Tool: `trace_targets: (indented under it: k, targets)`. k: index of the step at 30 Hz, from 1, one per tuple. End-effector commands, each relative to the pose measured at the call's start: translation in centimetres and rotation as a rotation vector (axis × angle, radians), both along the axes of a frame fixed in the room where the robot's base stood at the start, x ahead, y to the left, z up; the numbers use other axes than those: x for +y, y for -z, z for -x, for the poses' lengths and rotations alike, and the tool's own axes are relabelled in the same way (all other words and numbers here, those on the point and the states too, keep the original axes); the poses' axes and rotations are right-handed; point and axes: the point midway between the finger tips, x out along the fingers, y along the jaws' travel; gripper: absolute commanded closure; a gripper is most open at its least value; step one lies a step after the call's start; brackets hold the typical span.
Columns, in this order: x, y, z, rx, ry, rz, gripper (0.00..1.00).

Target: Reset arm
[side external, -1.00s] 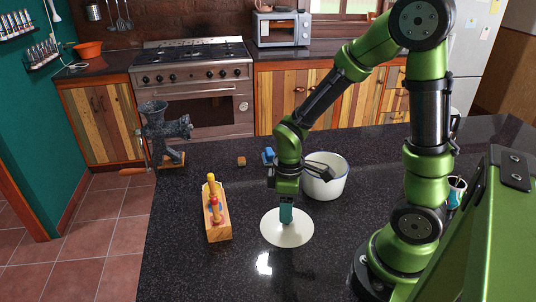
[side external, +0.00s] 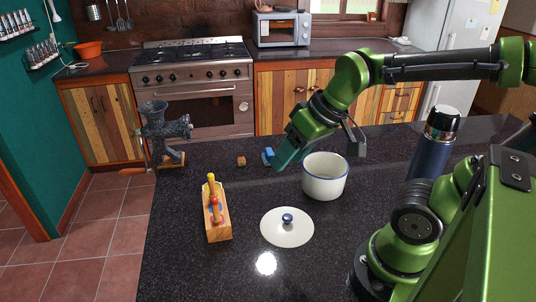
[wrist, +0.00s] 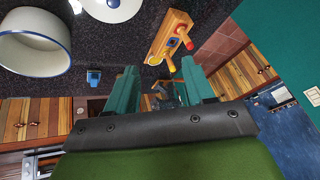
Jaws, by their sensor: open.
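My gripper (side external: 287,153) is raised above the dark counter, behind and to the left of the pot in the side view, and tilted. Its teal fingers also show in the wrist view (wrist: 160,78), apart with nothing held between them. The white lid (side external: 287,234) with a blue knob lies flat on the counter. The white pot (side external: 325,182) with a blue rim stands uncovered behind and to the right of the lid. The pot (wrist: 38,45) and part of the lid (wrist: 108,9) show in the wrist view.
A wooden block with colored pegs (side external: 218,228) stands left of the lid. A small blue object (side external: 267,155) and a brown cube (side external: 241,160) lie behind. A dark grinder (side external: 163,128) stands back left, a blue flask (side external: 432,150) at right. The front counter is clear.

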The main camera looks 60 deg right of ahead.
Motion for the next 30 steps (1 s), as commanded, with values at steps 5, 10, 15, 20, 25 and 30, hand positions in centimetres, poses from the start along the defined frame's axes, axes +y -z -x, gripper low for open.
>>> trace_targets:
  k: [5, 10, 15, 20, 25, 30]
  targets:
    - [0.8, -1.8, 1.0, -0.103, 0.137, -0.117, 0.47]
    - [0.9, -2.0, 1.1, -0.112, 0.160, -0.137, 0.47]
    - [0.8, -2.0, 1.1, -0.111, 0.158, -0.135, 0.47]
    - [0.8, -2.0, 1.1, -0.111, 0.157, -0.134, 0.47]
    - [0.8, -2.0, 1.1, -0.111, 0.156, -0.134, 0.47]
    - [0.8, -2.0, 1.1, -0.111, 0.156, -0.134, 0.47]
